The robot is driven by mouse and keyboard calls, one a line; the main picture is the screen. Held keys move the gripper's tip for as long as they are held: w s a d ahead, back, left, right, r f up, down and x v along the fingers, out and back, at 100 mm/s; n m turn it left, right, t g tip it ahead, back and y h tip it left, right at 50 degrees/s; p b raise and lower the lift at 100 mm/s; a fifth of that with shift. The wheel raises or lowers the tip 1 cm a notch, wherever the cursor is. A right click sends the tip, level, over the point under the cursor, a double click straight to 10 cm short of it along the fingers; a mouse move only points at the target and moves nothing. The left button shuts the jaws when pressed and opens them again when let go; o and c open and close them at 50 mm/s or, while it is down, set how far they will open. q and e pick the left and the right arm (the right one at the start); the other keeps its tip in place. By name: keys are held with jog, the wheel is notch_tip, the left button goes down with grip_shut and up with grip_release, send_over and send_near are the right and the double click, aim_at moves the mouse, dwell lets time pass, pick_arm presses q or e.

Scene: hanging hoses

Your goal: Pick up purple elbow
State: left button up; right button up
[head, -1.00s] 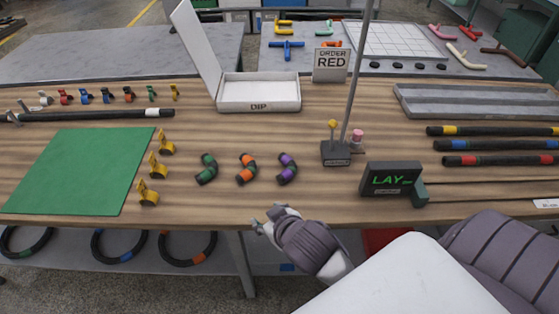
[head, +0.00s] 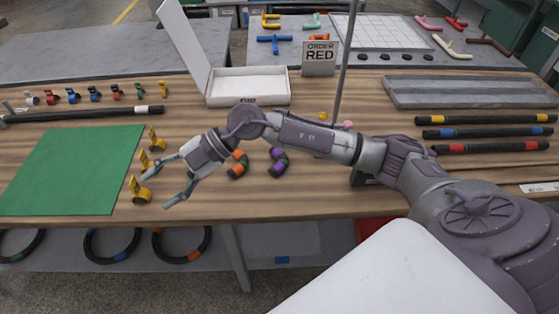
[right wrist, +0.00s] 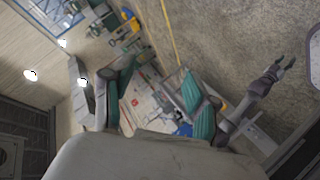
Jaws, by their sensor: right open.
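The purple elbow (head: 278,162), black with a purple middle, lies on the wooden table just below my right forearm in the head view. My right gripper (head: 157,191) is open and empty, fingers spread, to the left of the elbow and apart from it. It hangs beside the yellow clips near the green mat. The orange elbow (head: 237,165) lies just left of the purple one. The green elbow is hidden behind my right wrist. An arm that looks like my left one, with a small gripper (right wrist: 282,65), shows in the right wrist view; its jaws are too small to judge.
Several yellow clips (head: 140,190) stand by the green mat (head: 75,168). The white DIP box (head: 248,88) and ORDER RED sign (head: 320,58) stand behind. A thin upright pole (head: 347,55) rises behind my forearm. Black hoses (head: 490,133) lie at right.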

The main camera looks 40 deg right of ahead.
jog(key=w+d+f+m+h, duration=0.3)
jog(key=d+h, duration=0.4)
jog(key=d, duration=0.7)
jog(key=m+g+h+p, duration=0.1)
jog(key=m+g+h, duration=0.15)
jog(key=h, duration=0.35)
send_over(278, 165)
jog(key=shift+t, duration=0.45)
notch_tip(278, 165, down, 7)
jog(key=shift+a+f, duration=0.1)
jog(key=shift+f, duration=0.1)
notch_tip(278, 165, down, 5)
jog(key=shift+s+r+p, duration=0.1)
jog(key=shift+r+p, duration=0.1)
jog(key=shift+p, duration=0.55)
jog(key=shift+f, duration=0.5)
grip_shut()
jog(key=shift+r, duration=0.1)
